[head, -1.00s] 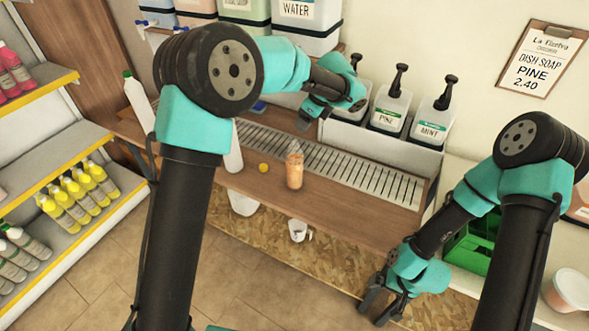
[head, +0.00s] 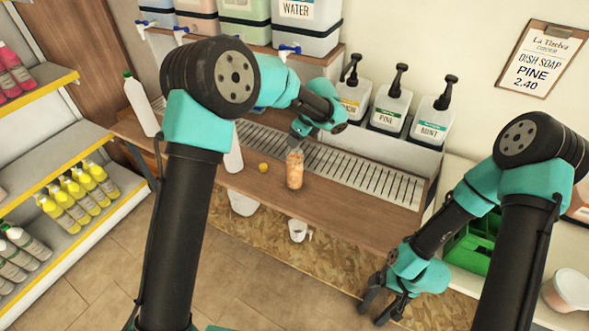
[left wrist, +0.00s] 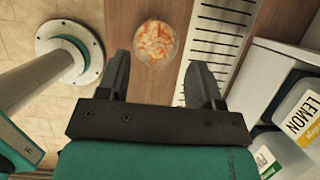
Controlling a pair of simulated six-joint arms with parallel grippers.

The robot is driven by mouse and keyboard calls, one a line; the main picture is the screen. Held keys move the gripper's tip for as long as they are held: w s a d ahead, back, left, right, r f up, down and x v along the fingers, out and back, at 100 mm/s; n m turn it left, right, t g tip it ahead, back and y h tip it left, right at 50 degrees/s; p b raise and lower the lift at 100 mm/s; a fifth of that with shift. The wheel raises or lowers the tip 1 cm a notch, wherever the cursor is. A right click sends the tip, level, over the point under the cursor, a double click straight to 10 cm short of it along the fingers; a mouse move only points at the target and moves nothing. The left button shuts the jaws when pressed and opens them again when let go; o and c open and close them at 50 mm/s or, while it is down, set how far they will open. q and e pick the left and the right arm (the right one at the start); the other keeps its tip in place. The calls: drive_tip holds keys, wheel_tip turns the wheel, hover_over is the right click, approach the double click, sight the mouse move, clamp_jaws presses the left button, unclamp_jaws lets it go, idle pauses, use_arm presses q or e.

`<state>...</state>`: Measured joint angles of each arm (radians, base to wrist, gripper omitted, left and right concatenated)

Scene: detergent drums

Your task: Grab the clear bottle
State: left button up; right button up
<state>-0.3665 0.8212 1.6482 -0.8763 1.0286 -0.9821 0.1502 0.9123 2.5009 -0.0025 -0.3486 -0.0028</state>
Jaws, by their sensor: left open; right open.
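The clear bottle (head: 294,171), with mottled orange showing through it, stands upright near the front edge of the wooden counter. In the left wrist view the bottle (left wrist: 155,43) is seen from above, just beyond the fingertips and roughly between their lines. My left gripper (head: 299,132) is open and empty, above and behind the bottle and apart from it. Its two fingers (left wrist: 160,64) show spread in the left wrist view. My right gripper (head: 383,303) is open and empty, low in front of the counter at the right.
A slotted metal drain grate (head: 345,168) runs behind the bottle. A small yellow cap (head: 263,167) lies to its left. A white bottle (head: 233,152) stands further left, partly hidden by my left arm. Pump dispensers (head: 388,111) line the back. A green crate (head: 470,245) is at the right.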

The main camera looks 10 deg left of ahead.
sight(295, 165)
use_arm(q)
drive_tip(key=x, duration=0.3)
drive_tip(key=shift+s+f, duration=0.1)
drive_tip(key=shift+f, duration=0.05)
idle(0.3)
clamp_jaws()
idle(0.4)
